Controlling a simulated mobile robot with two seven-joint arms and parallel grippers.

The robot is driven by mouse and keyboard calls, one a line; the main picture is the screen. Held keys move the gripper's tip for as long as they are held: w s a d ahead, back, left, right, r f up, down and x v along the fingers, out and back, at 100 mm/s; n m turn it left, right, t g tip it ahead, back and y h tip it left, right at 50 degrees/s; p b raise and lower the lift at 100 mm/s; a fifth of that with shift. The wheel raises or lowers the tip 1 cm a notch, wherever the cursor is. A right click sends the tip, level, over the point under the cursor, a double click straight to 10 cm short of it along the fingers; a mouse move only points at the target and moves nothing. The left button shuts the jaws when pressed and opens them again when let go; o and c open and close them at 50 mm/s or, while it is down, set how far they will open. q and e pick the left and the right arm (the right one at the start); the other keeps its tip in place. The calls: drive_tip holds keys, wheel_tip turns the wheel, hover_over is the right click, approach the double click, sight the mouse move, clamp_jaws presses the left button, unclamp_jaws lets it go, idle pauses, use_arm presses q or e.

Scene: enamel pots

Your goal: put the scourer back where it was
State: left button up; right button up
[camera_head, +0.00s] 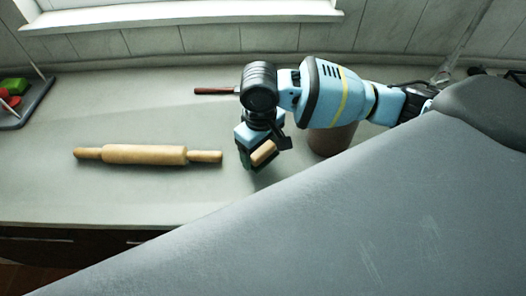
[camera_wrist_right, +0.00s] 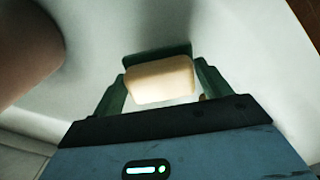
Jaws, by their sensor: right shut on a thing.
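The scourer, a pale tan block (camera_head: 263,153), is held between the fingers of my right gripper (camera_head: 258,158). In the right wrist view the scourer (camera_wrist_right: 160,80) sits between the green fingers of the gripper (camera_wrist_right: 160,88), with a dark green edge behind it. The right gripper points down over the grey counter (camera_head: 130,205), just right of the rolling pin. I cannot tell whether the scourer touches the counter. My left gripper is in neither view.
A wooden rolling pin (camera_head: 145,155) lies left of the gripper. A brown cylindrical vessel (camera_head: 332,142) stands to its right, partly hidden by my arm. A red-brown handle (camera_head: 215,91) lies behind. A dark tray (camera_head: 35,105) holds red and green things at far left. The front left counter is clear.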

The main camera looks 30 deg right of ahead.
sight(263, 153)
drive_tip(key=shift+w+d, duration=0.15)
drive_tip(key=shift+d, duration=0.1)
drive_tip(key=f, duration=0.2)
drive_tip(key=shift+w+d+f, duration=0.2)
drive_tip(key=shift+d+f, duration=0.2)
drive_tip(key=shift+f, duration=0.4)
drive_tip(key=o, duration=0.9)
drive_tip(key=shift+f, duration=0.1)
